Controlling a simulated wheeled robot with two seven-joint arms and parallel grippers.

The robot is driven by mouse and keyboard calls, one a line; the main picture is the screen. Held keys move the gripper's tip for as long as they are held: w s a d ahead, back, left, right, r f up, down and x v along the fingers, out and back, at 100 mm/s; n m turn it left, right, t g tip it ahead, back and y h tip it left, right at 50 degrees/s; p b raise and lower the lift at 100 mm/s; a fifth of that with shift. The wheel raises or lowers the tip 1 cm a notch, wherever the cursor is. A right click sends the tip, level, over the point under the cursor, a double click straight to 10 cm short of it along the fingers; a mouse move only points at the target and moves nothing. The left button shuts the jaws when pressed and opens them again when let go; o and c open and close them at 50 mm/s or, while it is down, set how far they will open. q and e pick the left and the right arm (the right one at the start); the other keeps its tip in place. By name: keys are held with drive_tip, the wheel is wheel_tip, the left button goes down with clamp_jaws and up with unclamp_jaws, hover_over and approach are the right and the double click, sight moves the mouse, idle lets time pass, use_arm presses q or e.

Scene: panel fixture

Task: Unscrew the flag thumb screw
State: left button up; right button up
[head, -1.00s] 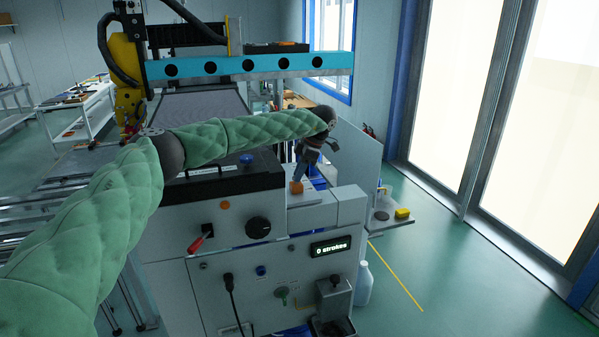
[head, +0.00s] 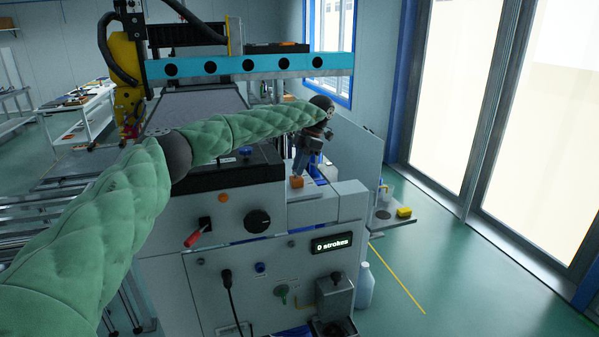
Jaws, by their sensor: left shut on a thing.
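A small orange piece (head: 297,182), which looks like the head of the flag thumb screw, sits low over the pale top plate of the machine. My left gripper (head: 298,173) reaches down to it from above and is shut on it. The fingers cover part of the piece, and its shaft and seat are hidden, so I cannot tell how deep it sits. My right gripper is not in view.
The machine's front panel has a red lever (head: 193,239), a black knob (head: 257,221), a green knob (head: 281,291) and a display (head: 331,243) reading "0 strokes". A blue beam (head: 250,66) spans behind my arm. A yellow block (head: 404,212) lies on the side shelf.

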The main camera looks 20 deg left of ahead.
use_arm(q)
drive_tip(key=n+b, duration=0.1)
drive_tip(key=n+h+b, duration=0.1)
drive_tip(key=n, duration=0.1)
drive_tip(key=shift+w+a+g, duration=0.15)
drive_tip(key=shift+w+g, duration=0.05)
drive_tip(key=shift+g, duration=0.1)
drive_tip(key=n+h, duration=0.1)
drive_tip(key=n, duration=0.2)
drive_tip(key=shift+a+n+g+b, duration=0.15)
drive_tip(key=shift+n+g+b, duration=0.15)
drive_tip(key=shift+n+b, duration=0.1)
drive_tip(key=n+h+b, duration=0.1)
drive_tip(key=n, duration=0.1)
drive_tip(key=shift+a+n, duration=0.1)
drive_tip(key=shift+n, duration=0.2)
drive_tip(key=n+h+b, duration=0.1)
drive_tip(key=n, duration=0.1)
drive_tip(key=shift+a+n, duration=0.1)
drive_tip(key=shift+n, duration=0.2)
drive_tip(key=shift+n+h+b, duration=0.3)
drive_tip(key=shift+n, duration=0.2)
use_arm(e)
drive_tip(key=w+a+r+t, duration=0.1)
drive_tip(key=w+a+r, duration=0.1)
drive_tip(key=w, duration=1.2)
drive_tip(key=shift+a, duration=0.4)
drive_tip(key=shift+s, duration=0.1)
